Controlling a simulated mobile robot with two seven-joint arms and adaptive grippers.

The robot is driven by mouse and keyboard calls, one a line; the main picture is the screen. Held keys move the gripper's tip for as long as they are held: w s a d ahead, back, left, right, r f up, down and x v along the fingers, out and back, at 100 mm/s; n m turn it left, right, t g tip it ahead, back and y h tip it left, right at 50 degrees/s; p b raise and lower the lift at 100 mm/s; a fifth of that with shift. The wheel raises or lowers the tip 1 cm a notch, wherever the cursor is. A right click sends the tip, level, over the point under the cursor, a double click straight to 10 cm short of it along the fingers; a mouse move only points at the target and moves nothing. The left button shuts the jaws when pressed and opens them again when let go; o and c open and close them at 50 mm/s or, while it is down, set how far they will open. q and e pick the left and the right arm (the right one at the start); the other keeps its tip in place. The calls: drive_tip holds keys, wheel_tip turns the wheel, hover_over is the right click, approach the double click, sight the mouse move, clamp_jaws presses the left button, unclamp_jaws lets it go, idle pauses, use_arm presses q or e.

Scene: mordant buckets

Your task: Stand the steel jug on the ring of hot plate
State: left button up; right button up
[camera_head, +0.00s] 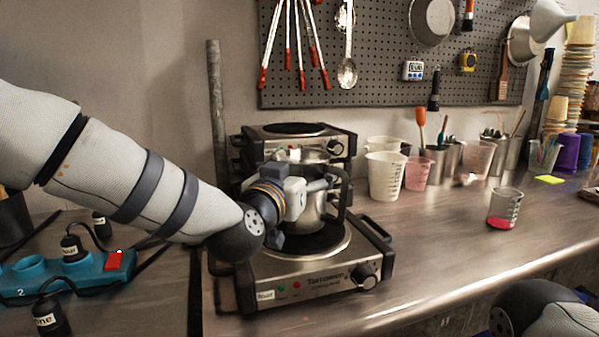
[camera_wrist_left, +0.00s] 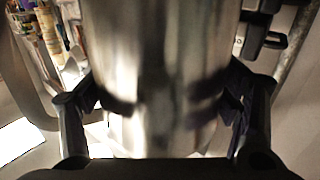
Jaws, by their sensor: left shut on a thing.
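The steel jug (camera_head: 313,212), with a dark handle on its right, is upright over the ring (camera_head: 318,246) of the front hot plate (camera_head: 318,278). My left gripper (camera_head: 297,204) is shut on the jug's body from the left and partly hides it. In the left wrist view the jug's shiny wall (camera_wrist_left: 160,75) fills the middle, with a finger of my left gripper (camera_wrist_left: 162,105) on each side. I cannot tell whether the jug's base touches the ring. My right gripper is out of view; only part of my right arm shows at lower right.
A second hot plate (camera_head: 295,131) stands behind. A blue power strip (camera_head: 70,277) with plugs lies at left. White and pink beakers (camera_head: 386,176) stand right of the plates, and a beaker with red liquid (camera_head: 504,210) farther right. The counter between is clear.

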use_arm(q)
drive_tip(key=shift+f, duration=0.25)
idle(1.2)
drive_tip(key=o, duration=1.9)
drive_tip(key=shift+f, duration=0.25)
drive_tip(key=v, duration=1.2)
drive_tip(key=shift+r, duration=0.15)
